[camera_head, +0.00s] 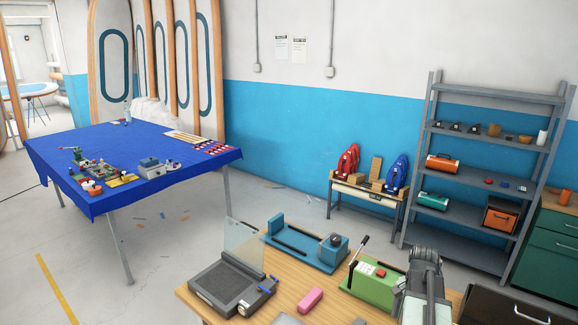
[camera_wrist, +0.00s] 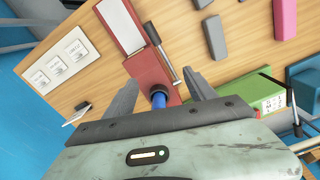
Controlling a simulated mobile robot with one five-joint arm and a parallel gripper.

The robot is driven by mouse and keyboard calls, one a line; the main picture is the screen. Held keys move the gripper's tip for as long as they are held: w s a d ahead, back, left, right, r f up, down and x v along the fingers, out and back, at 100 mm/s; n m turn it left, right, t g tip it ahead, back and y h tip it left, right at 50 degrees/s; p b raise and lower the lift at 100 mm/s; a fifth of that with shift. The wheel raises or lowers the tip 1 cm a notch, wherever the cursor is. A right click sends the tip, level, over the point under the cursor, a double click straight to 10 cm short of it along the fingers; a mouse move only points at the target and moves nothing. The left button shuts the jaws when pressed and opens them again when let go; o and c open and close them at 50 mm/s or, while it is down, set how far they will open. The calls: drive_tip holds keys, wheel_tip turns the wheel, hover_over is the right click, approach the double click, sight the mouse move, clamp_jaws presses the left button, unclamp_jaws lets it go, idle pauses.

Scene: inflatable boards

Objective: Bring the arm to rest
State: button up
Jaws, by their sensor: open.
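My gripper (camera_wrist: 162,82) shows in the wrist view with its two grey fingers spread apart. Nothing is seen held between them. Beyond the fingers, a red device (camera_wrist: 150,68) with a lever and a blue knob (camera_wrist: 158,99) lies on the wooden workbench (camera_wrist: 250,52). I cannot tell how far the fingers are above it. In the head view, part of my arm (camera_head: 424,285) shows over the right side of the workbench (camera_head: 335,297). My fingertips cannot be made out there.
Near my arm on the bench stand a green device (camera_head: 372,281) with a black lever, a blue device (camera_head: 305,246), a pink block (camera_head: 310,300) and a grey machine with a clear panel (camera_head: 243,245). A grey shelf (camera_head: 463,205) stands behind. Open floor lies left.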

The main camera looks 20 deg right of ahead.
drive_tip(key=w+a+f+n+b, duration=0.2)
drive_tip(key=w+a+f+b, duration=0.1)
drive_tip(key=a, duration=0.5)
drive_tip(key=w+a+f+n+b, duration=0.2)
drive_tip(key=w+a+f+b, duration=0.15)
drive_tip(key=a, duration=0.45)
drive_tip(key=w+a+f+n+b, duration=0.2)
drive_tip(key=w+a+f, duration=0.15)
drive_tip(key=a, duration=0.45)
drive_tip(key=s+a+f+n+b, duration=0.1)
drive_tip(key=a+n, duration=0.3)
drive_tip(key=a, duration=0.3)
drive_tip(key=s+a+f+n+b, duration=0.1)
drive_tip(key=a+f+n+b, duration=0.1)
drive_tip(key=a+n, duration=0.2)
drive_tip(key=shift+a+f+b, duration=0.15)
drive_tip(key=shift+a+b, duration=0.15)
drive_tip(key=shift+a, duration=1.05)
drive_tip(key=shift+d, duration=0.1)
drive_tip(key=shift+c, duration=0.2)
